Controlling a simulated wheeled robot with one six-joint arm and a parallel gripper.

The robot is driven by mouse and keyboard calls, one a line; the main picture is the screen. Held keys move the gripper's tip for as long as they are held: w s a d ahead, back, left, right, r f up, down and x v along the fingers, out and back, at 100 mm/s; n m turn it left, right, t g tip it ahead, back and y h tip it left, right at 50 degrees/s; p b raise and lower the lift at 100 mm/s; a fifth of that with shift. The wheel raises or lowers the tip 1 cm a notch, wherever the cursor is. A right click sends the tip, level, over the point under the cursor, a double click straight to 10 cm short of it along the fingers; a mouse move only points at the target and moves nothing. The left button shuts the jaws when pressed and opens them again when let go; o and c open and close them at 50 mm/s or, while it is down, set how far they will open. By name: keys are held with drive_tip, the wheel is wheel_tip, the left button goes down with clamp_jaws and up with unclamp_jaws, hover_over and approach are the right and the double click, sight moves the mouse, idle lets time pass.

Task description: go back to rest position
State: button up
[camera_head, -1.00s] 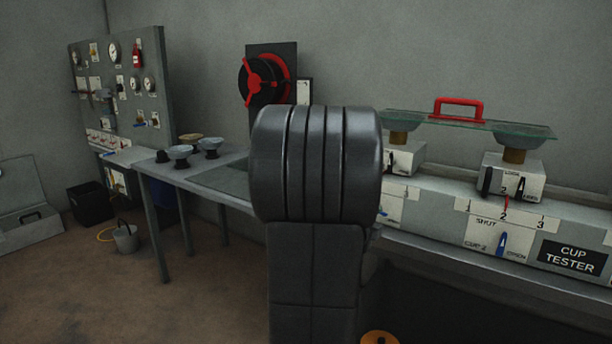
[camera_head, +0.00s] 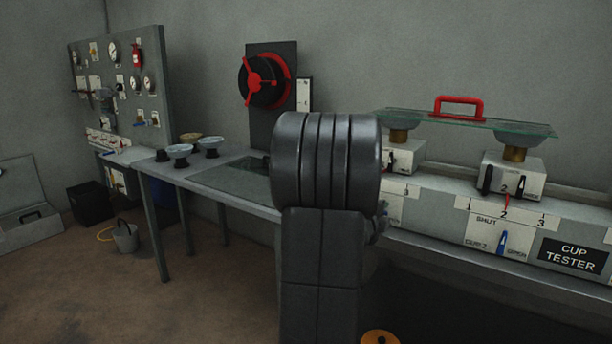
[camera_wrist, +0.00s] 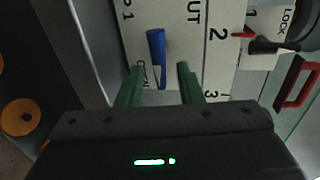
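My gripper (camera_wrist: 160,75) shows in the wrist view with its two green fingers spread apart and nothing between them. A blue lever (camera_wrist: 156,45) lies beyond the fingertips on the white panel marked SHUT and OPEN; I cannot tell the exact gap. In the head view the same blue lever (camera_head: 502,243) points nearly straight up on the cup tester (camera_head: 573,256). My dark arm link fills the middle of the head view and hides the gripper there.
A glass plate with a red handle (camera_head: 458,106) rests across two cups on the tester. The table (camera_head: 232,190) at left carries several small cups (camera_head: 180,151). A red wheel valve (camera_head: 264,81) stands behind. Open floor (camera_head: 90,300) lies front left.

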drive_tip(key=shift+x, duration=0.75)
drive_tip(key=r+n+p, duration=0.1)
drive_tip(key=p, duration=0.1)
drive_tip(key=shift+a+n+p, duration=0.1)
drive_tip(key=shift+n+p, duration=0.2)
drive_tip(key=shift+p, duration=0.05)
drive_tip(key=n+h+p, duration=0.1)
drive_tip(key=n+p, duration=0.1)
drive_tip(key=p, duration=0.1)
drive_tip(key=shift+n+g, duration=0.3)
